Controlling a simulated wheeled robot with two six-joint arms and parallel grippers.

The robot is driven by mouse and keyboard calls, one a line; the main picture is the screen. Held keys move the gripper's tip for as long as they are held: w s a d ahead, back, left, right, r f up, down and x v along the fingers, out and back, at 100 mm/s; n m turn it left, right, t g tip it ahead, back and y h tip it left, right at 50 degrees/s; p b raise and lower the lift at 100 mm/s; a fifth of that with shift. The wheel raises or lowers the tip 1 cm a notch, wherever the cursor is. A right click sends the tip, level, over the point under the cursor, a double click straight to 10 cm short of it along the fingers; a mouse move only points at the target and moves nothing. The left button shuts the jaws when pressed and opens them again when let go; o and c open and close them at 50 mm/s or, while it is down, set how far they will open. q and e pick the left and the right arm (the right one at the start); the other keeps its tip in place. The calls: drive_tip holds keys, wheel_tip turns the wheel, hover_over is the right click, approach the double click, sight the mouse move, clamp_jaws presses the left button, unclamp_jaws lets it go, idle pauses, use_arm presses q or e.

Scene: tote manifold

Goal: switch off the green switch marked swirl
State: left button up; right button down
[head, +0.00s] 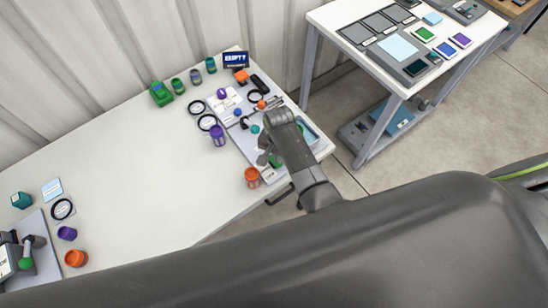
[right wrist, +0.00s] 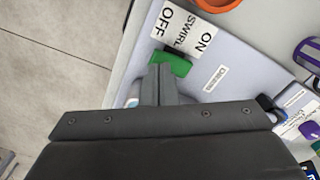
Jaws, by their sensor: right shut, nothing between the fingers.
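The green switch (right wrist: 172,63) is a small green block on a pale panel (right wrist: 235,70), beside a white label (right wrist: 183,30) that reads ON, SWIRL, OFF. OFF is at the label's left end in the right wrist view and ON at its right. My right gripper (right wrist: 161,72) is shut and empty, with its fingertips right at the switch's near edge. I cannot tell whether they touch it, nor which way the switch is set. In the head view the right gripper (head: 264,156) is over the front of the panel, and part of the green switch (head: 277,161) shows beside it. My left gripper is out of view.
An orange cup (head: 252,177) stands close left of the panel's front, and a purple cup (head: 217,134) farther back. Several knobs and rings crowd the panel's far part. The middle of the white table (head: 140,170) is clear. Another table (head: 400,70) stands at the upper right.

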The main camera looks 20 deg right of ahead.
drive_tip(key=shift+s+f+b, duration=0.1)
drive_tip(key=shift+f+b, duration=0.6)
drive_tip(key=shift+f, duration=0.4)
idle(0.6)
wheel_tip(320, 180, up, 2)
drive_tip(key=p, duration=0.3)
drive_tip(key=shift+r, duration=2.55)
